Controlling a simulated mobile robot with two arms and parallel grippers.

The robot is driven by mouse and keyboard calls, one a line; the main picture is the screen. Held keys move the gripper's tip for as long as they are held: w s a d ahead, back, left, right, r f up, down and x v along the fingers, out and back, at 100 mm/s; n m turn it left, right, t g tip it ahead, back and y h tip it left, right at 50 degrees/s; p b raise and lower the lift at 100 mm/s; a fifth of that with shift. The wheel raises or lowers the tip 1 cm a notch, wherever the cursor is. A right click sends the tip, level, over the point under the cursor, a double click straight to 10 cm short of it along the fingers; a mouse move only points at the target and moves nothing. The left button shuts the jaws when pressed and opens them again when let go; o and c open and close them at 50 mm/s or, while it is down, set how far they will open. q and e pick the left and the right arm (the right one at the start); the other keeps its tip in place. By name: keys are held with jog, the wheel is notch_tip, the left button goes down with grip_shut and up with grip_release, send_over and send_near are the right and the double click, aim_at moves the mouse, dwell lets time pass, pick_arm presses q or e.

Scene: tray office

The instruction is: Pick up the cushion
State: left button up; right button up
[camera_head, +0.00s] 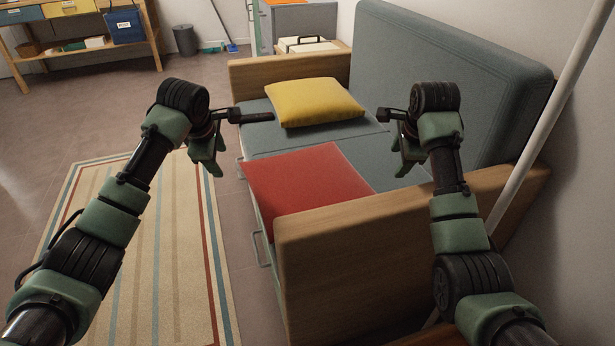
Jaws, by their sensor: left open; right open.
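A yellow cushion (314,101) lies on the grey seat of the sofa (272,138), toward the far armrest. A flat red piece (310,188), a cushion or a cloth, lies on the near part of the seat. My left gripper (216,170) is open and empty, above the sofa's left front edge. My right gripper (398,168) is open and empty, above the seat near the backrest. Both grippers are nearer to me than the yellow cushion and apart from it, one on each side.
The near wooden armrest (400,240) and the backrest (450,80) bound the seat. A white pole (545,125) stands at the right. A striped rug (160,250) covers the floor at left. A shelf (75,30), a bin (184,40) and a case (305,45) are at the back.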

jog(key=x, duration=1.1)
jog(key=shift+w+f, duration=0.15)
jog(key=shift+f, duration=0.2)
pick_arm(q)
jog(key=d+x, duration=0.1)
jog(key=x, duration=1)
jog(key=shift+w+d+f, duration=0.15)
jog(key=shift+d+f, duration=0.15)
pick_arm(e)
jog(key=shift+a, duration=0.8)
